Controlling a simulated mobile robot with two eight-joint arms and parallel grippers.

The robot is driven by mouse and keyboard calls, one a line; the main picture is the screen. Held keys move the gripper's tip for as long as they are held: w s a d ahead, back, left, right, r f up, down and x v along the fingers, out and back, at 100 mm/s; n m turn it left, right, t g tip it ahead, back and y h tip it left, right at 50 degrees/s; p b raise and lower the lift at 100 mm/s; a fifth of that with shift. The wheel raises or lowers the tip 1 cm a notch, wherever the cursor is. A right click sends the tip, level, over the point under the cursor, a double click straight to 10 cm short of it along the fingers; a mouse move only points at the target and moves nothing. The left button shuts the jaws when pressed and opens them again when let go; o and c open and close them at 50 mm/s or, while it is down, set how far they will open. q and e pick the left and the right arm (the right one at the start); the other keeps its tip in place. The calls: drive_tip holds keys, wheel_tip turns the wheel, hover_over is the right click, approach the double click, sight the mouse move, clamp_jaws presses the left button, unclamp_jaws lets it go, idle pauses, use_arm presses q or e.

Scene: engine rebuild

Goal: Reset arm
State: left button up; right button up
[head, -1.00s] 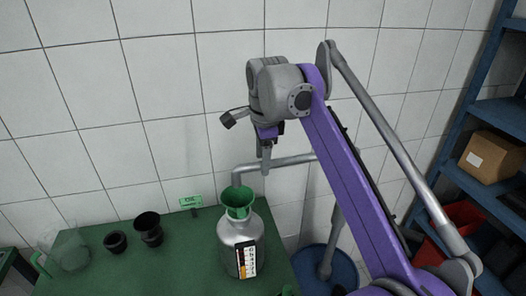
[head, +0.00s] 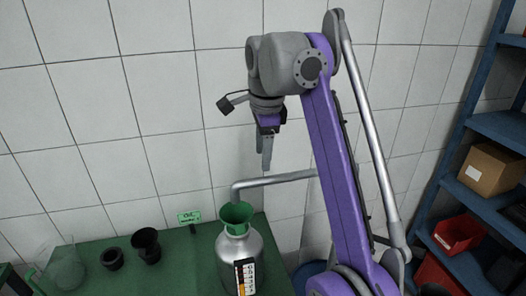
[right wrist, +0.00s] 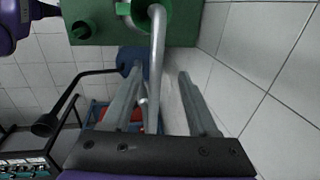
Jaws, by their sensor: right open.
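My right gripper (head: 266,165) hangs fingers-down in front of the tiled wall, above and slightly right of the green funnel (head: 236,214). Its two fingers also show in the right wrist view (right wrist: 158,85), apart with nothing held between them. The purple and grey right arm rises from the lower right and bends down at the top. My left gripper is not in view.
The funnel sits in a metal can (head: 239,252) on the green table (head: 190,265). A bent metal pipe (head: 280,179) ends over the funnel, close below the gripper. Dark cups (head: 146,246) and a clear jug (head: 66,268) stand left. Blue shelves (head: 455,185) stand right.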

idle(0.6)
drive_tip(key=s+d+f+n+t, duration=0.1)
drive_tip(key=s+d+f+n, duration=0.3)
drive_tip(key=s+f, duration=0.4)
drive_tip(key=s+d+f+n+t, duration=0.1)
drive_tip(key=s+d+f+n, duration=0.3)
drive_tip(key=f, duration=0.9)
drive_tip(key=s+d+f+n+t, duration=0.2)
drive_tip(key=s+d+f+n, duration=0.2)
drive_tip(key=s+f+n, duration=0.4)
drive_tip(key=s+f, duration=0.3)
drive_tip(key=shift+s+d, duration=0.25)
drive_tip(key=shift+s, duration=0.05)
